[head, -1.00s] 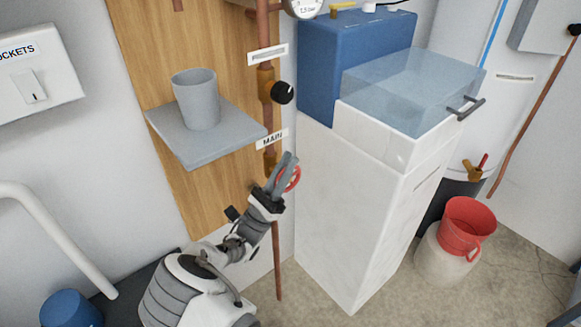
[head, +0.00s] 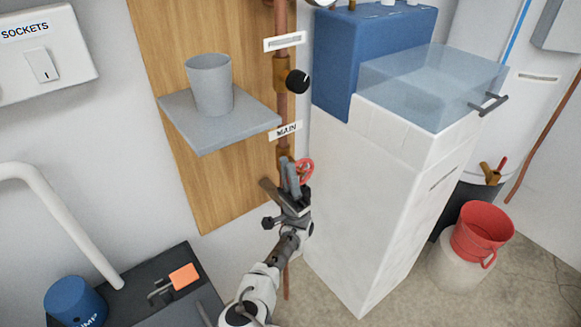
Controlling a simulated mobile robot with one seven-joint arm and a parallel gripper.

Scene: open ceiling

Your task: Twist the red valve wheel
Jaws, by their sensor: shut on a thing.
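The red valve wheel (head: 309,166) is on the copper pipe just below the "MAIN" label (head: 285,130). My gripper (head: 291,168) reaches up to it from below, with its fingers at the left side of the wheel. The fingers are shut on the wheel and cover its left part. Exactly where they grip the rim is hidden.
A grey shelf (head: 190,137) with a grey cup (head: 210,85) juts out at upper left. A black knob (head: 298,81) is above the wheel. A white cabinet (head: 365,210) stands close on the right. A red bucket (head: 482,232) is at far right.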

